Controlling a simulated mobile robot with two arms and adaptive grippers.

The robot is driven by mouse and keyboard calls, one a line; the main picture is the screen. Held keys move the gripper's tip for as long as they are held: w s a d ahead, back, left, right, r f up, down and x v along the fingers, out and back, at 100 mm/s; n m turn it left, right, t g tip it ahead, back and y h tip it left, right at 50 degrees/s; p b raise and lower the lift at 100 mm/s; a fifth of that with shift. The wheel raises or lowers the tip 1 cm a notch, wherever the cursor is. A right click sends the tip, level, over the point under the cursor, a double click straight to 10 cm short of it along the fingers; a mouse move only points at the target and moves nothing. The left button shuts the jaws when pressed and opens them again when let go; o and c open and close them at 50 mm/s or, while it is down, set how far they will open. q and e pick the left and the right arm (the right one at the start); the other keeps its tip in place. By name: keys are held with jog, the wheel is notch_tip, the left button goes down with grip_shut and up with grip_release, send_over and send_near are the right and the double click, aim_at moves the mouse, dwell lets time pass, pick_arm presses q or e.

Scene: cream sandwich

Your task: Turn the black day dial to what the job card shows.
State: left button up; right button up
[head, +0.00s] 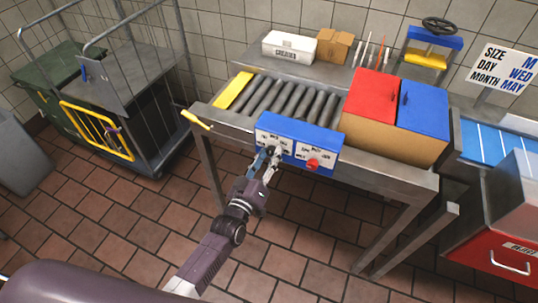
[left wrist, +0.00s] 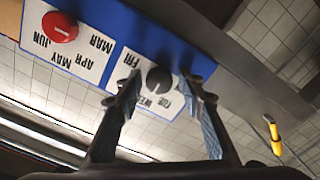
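The blue control box (head: 330,151) is on the front edge of the roller table. Its white panels carry a black day dial (left wrist: 160,79) and a red month dial (left wrist: 60,27), which also shows in the head view (head: 313,163). The job card (head: 503,67) reads SIZE M, DAY WED, MONTH MAY. My left gripper (head: 269,158) is at the box's left panel. In the left wrist view its open fingers (left wrist: 159,88) stand on either side of the black dial, with gaps. FRI, WE and TU lettering shows around the dial, partly covered; its pointer cannot be made out. My right gripper is not in view.
The roller table (head: 205,117) has a yellow handle (head: 196,121) at its left corner. Red and blue lidded boxes (head: 395,143) stand right of the rollers. A wire cart (head: 150,130) stands left, a red reject bin (head: 490,262) right. The tiled floor in front is clear.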

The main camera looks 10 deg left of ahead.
pick_arm(q)
jog(key=shift+o, duration=0.3)
jog(key=shift+s+r, duration=0.1)
jog(key=v, duration=1.2)
jog(key=s+a+f+m+g+y, duration=0.15)
jog(key=s+f+g, duration=0.35)
jog(key=f, duration=1)
jog(key=s+a+f+m+g, duration=0.25)
jog(key=s+f, duration=0.45)
jog(key=f, duration=0.7)
jog(key=s+a+f+m+g, duration=0.1)
jog(key=s+a+f+g, duration=0.1)
jog(key=s+f, duration=0.3)
jog(key=s+a+f+m+g+y, duration=0.1)
jog(key=s+f+g, duration=0.3)
jog(key=s, duration=1)
jog(key=s+a+f+g+y, duration=0.1)
jog(key=s+a+f+g, duration=0.2)
jog(key=s+f, duration=0.4)
jog(key=shift+s+f+m, duration=0.4)
jog(key=shift+s, duration=0.85)
